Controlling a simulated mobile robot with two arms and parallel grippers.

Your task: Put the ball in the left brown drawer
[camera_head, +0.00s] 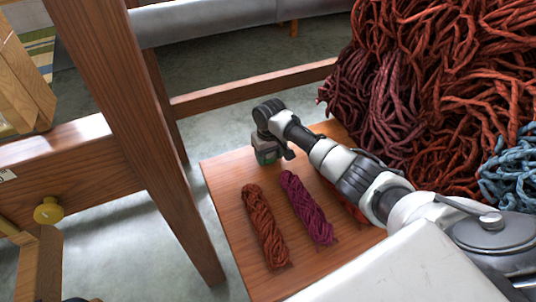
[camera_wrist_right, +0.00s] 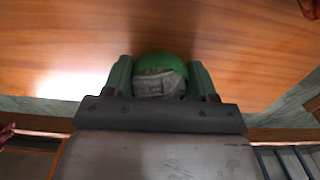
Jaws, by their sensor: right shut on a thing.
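My right gripper (camera_head: 268,157) is low over the far left part of a small wooden table. In the right wrist view its two fingers (camera_wrist_right: 160,82) are shut on a green ball (camera_wrist_right: 160,62), with a grey patch showing between them. In the head view the ball is mostly hidden by the gripper. A brown wooden drawer front (camera_head: 95,170) with a round yellow knob (camera_head: 48,210) is at the left; I cannot tell whether it is the left drawer or whether it is open. My left gripper is not in view.
An orange-brown skein (camera_head: 264,228) and a purple skein (camera_head: 307,208) lie on the table (camera_head: 222,190). A large heap of red wool (camera_head: 440,80) with blue wool (camera_head: 512,165) stands at right. A slanting wooden post (camera_head: 130,120) stands between table and drawer.

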